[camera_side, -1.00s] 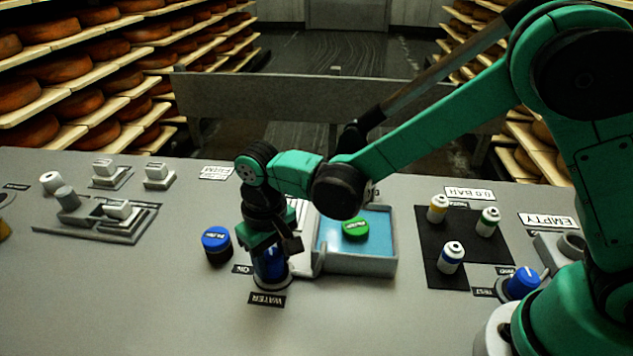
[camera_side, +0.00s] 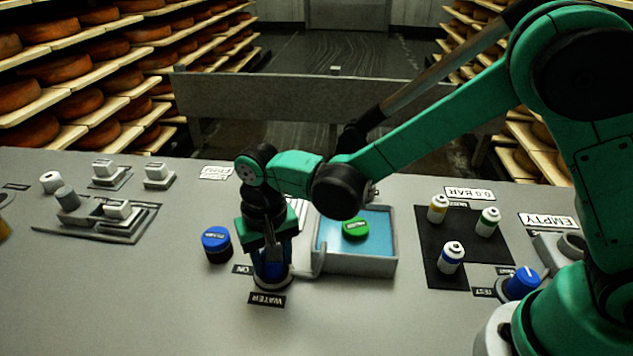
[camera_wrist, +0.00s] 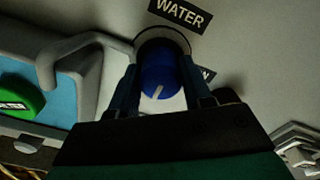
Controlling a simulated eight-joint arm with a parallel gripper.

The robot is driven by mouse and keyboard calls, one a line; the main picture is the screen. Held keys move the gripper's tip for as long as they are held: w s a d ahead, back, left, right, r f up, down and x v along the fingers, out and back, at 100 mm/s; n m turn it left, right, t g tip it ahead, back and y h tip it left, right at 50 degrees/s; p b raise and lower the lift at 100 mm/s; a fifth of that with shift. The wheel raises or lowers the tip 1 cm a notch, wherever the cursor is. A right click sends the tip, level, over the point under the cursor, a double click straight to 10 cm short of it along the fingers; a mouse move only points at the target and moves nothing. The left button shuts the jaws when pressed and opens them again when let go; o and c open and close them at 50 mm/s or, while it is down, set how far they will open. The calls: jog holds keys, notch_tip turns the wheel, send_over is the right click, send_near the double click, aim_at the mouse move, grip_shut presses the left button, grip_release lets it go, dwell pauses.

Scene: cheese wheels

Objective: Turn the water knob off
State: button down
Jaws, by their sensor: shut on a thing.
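The blue water knob (camera_wrist: 160,80) shows in the wrist view between the two fingers of my gripper (camera_wrist: 165,85). A white pointer line on its top runs down and slightly left. A black WATER label (camera_wrist: 180,14) lies beside it, and a second label is partly hidden by the right finger. In the side view my gripper (camera_side: 270,262) points down over the knob (camera_side: 272,269), shut on it, with the WATER label (camera_side: 266,300) in front and an ON label (camera_side: 242,269) to the left. The fingers hide part of the knob.
A blue-capped jar (camera_side: 216,244) stands close to the left of my gripper. A basin of blue water (camera_side: 360,265) with a green-capped piece (camera_side: 355,228) is close on the right. Farther right are small bottles on a black mat (camera_side: 435,272) and another blue knob (camera_side: 523,283).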

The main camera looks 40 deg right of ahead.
jog(key=shift+c, duration=1.8)
grip_release()
jog(key=shift+r, duration=0.1)
jog(key=shift+r, duration=2.7)
jog(key=s+d+r+n+t, duration=0.1)
jog(key=s+d+r+t, duration=0.2)
jog(key=d, duration=0.5)
jog(key=s+d+r+n+t, duration=0.1)
jog(key=s+d+r+t, duration=0.2)
jog(key=d, duration=0.6)
jog(key=shift+s+r+t, duration=0.2)
jog(key=shift+s+t, duration=0.15)
jog(key=shift+t, duration=0.25)
